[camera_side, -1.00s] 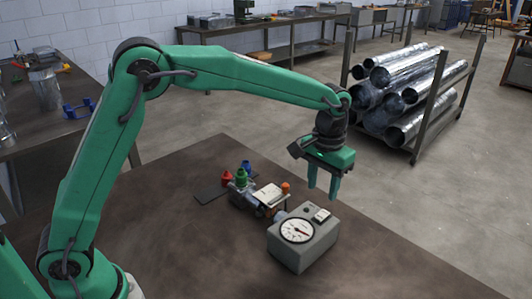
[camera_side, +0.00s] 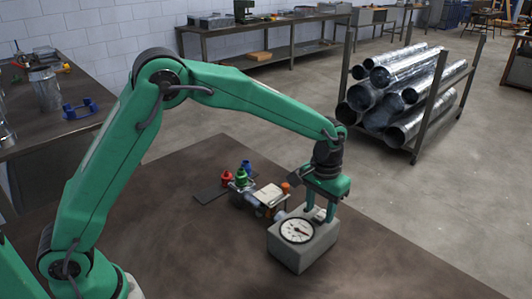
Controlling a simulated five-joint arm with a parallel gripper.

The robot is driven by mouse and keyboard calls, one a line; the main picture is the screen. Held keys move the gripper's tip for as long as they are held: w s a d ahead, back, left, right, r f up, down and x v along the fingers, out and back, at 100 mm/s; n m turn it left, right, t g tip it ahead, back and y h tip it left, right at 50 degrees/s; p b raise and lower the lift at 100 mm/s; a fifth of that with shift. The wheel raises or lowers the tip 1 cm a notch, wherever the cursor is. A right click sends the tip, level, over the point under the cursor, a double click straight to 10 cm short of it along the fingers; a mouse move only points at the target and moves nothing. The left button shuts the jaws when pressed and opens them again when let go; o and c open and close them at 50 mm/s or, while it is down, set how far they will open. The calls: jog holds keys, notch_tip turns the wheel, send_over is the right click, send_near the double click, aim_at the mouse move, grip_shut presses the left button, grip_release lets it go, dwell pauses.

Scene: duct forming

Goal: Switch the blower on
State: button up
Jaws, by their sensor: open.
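The blower (camera_side: 290,256) is a grey box with a round white dial (camera_side: 297,230) on its sloped top, standing on the brown table. A small light switch (camera_side: 320,215) on its top, right of the dial, is partly hidden by my gripper. My gripper (camera_side: 318,216) is open and points down, with its two green fingers low at the top of the box around the switch. I cannot tell whether the fingers touch the switch, or which way the switch is set.
Left of the blower is a small assembly (camera_side: 268,196) with a pale plate and an orange knob (camera_side: 286,187). Red, green and blue fittings (camera_side: 241,176) stand beside it near a dark flat mat (camera_side: 210,193). The table front is clear. A rack of metal ducts (camera_side: 400,95) stands behind.

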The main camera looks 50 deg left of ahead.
jog(key=shift+f, duration=0.5)
grip_shut()
